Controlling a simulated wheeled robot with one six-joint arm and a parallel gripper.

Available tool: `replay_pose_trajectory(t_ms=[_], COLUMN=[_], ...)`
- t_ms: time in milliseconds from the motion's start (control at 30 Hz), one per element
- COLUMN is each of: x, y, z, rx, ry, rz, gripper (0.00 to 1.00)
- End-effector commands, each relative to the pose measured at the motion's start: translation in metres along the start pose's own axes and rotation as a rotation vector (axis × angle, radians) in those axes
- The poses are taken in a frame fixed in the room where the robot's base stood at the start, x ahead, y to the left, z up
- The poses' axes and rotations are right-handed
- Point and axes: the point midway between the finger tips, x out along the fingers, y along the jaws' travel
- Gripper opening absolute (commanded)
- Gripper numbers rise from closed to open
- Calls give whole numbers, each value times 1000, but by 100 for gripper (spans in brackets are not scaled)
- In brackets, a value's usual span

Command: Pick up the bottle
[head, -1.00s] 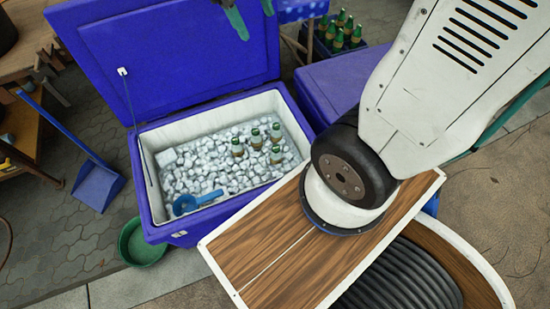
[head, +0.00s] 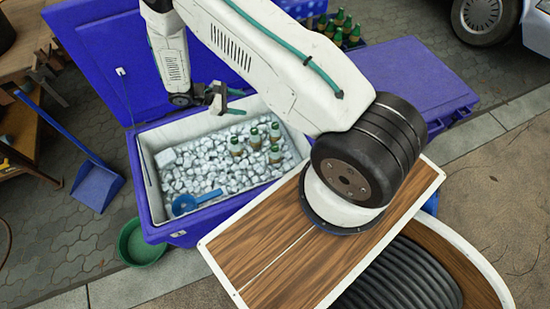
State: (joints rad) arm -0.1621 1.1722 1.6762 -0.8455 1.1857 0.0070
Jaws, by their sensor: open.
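My gripper (head: 240,102) hangs over the back part of the cooler, behind and above the bottles in the picture. Its two teal fingers are spread apart with nothing between them. It touches no bottle. I cannot tell its exact height above the ice.
The cooler's lid (head: 100,55) stands open at the back. A blue scoop (head: 197,202) lies on the ice at the front left. A second, closed blue cooler (head: 415,85) stands to the right. More bottles (head: 345,28) stand behind. A green basin (head: 139,243) is on the ground.

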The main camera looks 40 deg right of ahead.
Motion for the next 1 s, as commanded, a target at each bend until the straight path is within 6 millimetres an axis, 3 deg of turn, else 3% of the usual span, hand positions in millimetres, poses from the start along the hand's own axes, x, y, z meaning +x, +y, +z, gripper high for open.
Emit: replay_pose_trajectory(t_ms=[33,200,400,600,1000], x=[24,92,155,183,230], y=[-15,-57,-102,-120,-110], z=[-24,-83,-123,-136,-132], rx=[-47,-179,-294,-338,-340], ry=[-27,-91,-138,-154,-155], rz=[19,87,145,166,164], gripper=[57,57,57,57,57])
